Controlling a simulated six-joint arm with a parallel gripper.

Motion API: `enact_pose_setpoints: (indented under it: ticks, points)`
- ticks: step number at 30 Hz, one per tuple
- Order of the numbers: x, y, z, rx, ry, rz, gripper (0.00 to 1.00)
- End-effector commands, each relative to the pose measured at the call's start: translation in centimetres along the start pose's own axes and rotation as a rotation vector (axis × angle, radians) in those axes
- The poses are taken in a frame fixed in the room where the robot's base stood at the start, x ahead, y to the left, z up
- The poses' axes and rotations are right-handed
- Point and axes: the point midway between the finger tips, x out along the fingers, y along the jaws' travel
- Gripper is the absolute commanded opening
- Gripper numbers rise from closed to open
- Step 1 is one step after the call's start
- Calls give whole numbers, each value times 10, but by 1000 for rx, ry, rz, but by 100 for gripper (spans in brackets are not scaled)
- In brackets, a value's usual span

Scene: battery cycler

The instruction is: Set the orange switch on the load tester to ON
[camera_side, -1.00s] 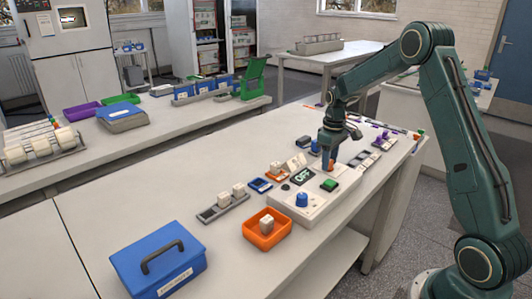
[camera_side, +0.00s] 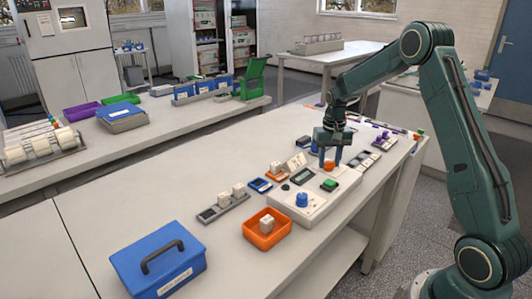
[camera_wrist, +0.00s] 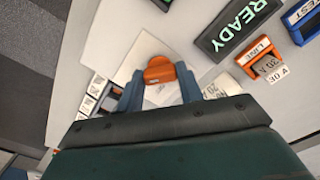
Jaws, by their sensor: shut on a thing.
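The load tester (camera_side: 318,208) is a pale box on the bench, with a green button (camera_side: 329,185), a blue knob (camera_side: 302,200) and a dark display (camera_side: 302,176). Its orange switch (camera_side: 329,166) is at the far end, and it also shows in the wrist view (camera_wrist: 160,70). My gripper (camera_side: 330,163) points down over it. In the wrist view the two blue-grey fingers (camera_wrist: 160,88) stand on either side of the orange switch, shut on it. The display in the wrist view (camera_wrist: 236,28) reads READY. The switch's base and markings are partly hidden by my gripper.
An orange holder marked LINE (camera_wrist: 262,58) and a blue holder marked TEST (camera_wrist: 303,20) lie beside the tester. An orange tray (camera_side: 250,238) and a blue case (camera_side: 158,268) stand nearer the front.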

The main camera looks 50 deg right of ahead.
Motion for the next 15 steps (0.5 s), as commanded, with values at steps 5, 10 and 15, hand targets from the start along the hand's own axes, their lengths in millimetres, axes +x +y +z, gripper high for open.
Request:
enact_pose_setpoints:
  ticks: [5,10,15]
  points:
    - [-2,0,-1,18,4,-1,14]
    - [-2,0,-1,19,4,-1,14]
    - [-2,0,-1,18,4,-1,46]
